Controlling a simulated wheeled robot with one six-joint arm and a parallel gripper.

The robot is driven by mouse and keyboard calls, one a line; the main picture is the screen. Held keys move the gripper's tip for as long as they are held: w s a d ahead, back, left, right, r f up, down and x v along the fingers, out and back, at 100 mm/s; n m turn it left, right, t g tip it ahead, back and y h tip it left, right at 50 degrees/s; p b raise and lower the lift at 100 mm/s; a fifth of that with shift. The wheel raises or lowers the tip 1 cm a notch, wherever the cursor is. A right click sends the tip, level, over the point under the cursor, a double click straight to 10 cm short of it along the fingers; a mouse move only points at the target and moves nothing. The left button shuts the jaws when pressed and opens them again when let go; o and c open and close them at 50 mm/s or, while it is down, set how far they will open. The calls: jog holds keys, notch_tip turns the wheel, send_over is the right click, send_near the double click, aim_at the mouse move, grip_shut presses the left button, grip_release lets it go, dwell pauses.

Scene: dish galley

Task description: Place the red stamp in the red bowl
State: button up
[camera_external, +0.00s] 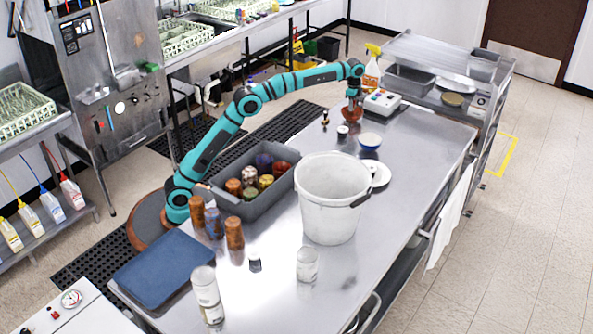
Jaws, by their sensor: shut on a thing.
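The red bowl (352,116) is a small reddish-brown bowl near the far end of the steel table. My gripper (353,97) points down directly over the bowl, close to its rim. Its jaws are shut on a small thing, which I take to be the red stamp. The stamp is mostly hidden by the fingers and bowl, and its colour cannot be made out. I cannot tell whether it touches the bowl.
A boxy device with buttons (382,102) stands close right of the bowl. A small dark stamp-like piece (325,119), a blue-and-white bowl (370,141) and a white plate (380,175) are nearby. A white bucket (331,205) and grey bin (283,197) stand nearer.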

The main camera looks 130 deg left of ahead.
jog(key=shift+f, duration=1.5)
jog(key=o, duration=1.2)
notch_tip(320, 180, up, 7)
jog(key=shift+f, duration=0.2)
jog(key=shift+r, duration=0.2)
